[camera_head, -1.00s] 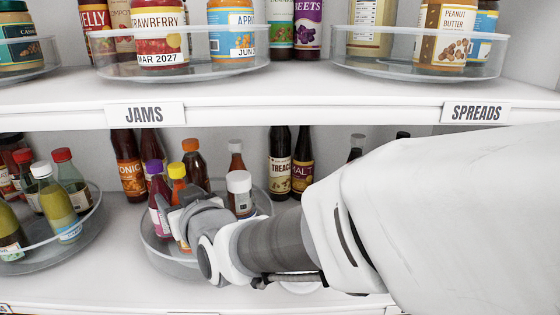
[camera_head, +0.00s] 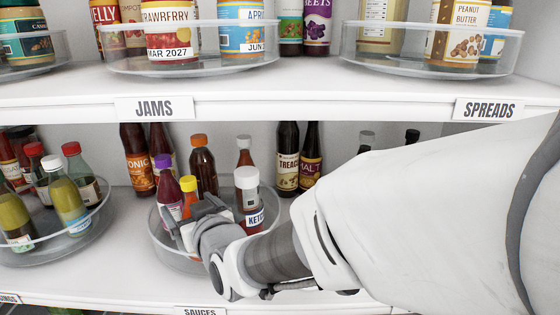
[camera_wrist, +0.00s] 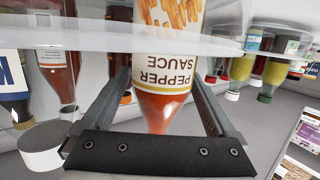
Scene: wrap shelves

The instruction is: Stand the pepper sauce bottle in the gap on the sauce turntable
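The pepper sauce bottle (camera_wrist: 165,105), red-orange with a white label, is between the two fingers of my gripper (camera_wrist: 165,95) in the wrist view, which shows it upside down. The fingers sit close against both its sides. In the head view its yellow-capped top (camera_head: 188,184) rises beside my gripper (camera_head: 190,215); its lower part is hidden. It is over the front part of the clear sauce turntable (camera_head: 163,245), among other bottles. I cannot tell whether its base touches the turntable floor. The gap is mostly hidden behind my gripper and arm.
A purple-capped bottle (camera_head: 165,185) stands left of the held one, a brown orange-capped bottle (camera_head: 203,168) behind, and a white-capped ketchup bottle (camera_head: 247,195) to the right. The upper shelf edge (camera_head: 320,106) is above. Another turntable (camera_head: 60,252) stands at left.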

